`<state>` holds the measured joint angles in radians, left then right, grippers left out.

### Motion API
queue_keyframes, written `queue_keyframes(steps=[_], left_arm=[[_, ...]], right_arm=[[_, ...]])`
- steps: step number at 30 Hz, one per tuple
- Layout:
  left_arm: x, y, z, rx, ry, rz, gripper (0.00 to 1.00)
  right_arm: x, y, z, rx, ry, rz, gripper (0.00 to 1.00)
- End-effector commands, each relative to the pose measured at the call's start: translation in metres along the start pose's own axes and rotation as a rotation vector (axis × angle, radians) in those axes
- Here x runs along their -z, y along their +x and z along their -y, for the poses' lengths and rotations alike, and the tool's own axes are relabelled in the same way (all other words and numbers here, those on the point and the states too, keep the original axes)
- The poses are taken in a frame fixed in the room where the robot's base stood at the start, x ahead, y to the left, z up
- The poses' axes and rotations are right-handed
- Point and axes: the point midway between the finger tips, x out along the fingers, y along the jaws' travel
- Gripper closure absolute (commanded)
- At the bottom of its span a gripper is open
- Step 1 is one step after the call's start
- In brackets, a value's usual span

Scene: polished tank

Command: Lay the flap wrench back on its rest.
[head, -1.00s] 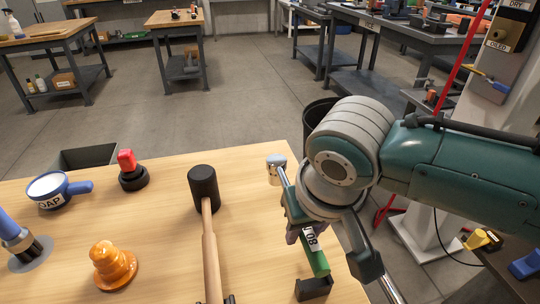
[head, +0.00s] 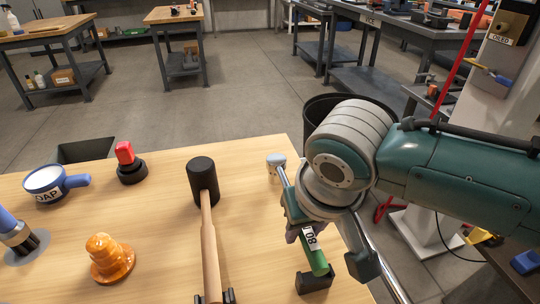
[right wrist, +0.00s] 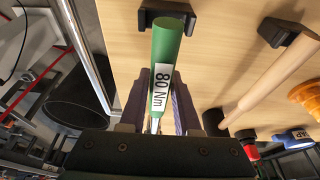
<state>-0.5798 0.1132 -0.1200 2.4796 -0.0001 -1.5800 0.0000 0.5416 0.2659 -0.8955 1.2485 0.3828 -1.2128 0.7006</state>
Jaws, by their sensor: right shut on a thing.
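The flap wrench has a green handle (head: 319,262) with a white label and a silver head (head: 276,160). My right gripper (head: 301,226) is shut on it near the label, close over the table's right edge. In the right wrist view the green handle (right wrist: 167,48), labelled 80 Nm, runs between the fingers (right wrist: 160,100). The black rest (head: 314,284) stands under the handle's end; it also shows in the right wrist view (right wrist: 147,17). I cannot tell whether handle and rest touch. The gripper hides the wrench's middle. My left gripper is out of view.
A black-headed mallet (head: 202,182) lies left of the wrench. An orange knob (head: 110,258), red-topped button (head: 127,163), soap bowl (head: 46,185) and blue-handled brush (head: 15,232) are farther left. A dark bin (head: 330,108) stands beyond the table's edge.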

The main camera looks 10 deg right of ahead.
Motion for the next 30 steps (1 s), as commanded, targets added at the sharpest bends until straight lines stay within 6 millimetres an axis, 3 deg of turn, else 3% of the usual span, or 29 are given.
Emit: queue_keyframes(steps=[30], left_arm=[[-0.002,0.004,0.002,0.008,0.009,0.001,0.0]], right_arm=[[-0.002,0.009,0.0,0.002,0.0,-0.003,1.0]])
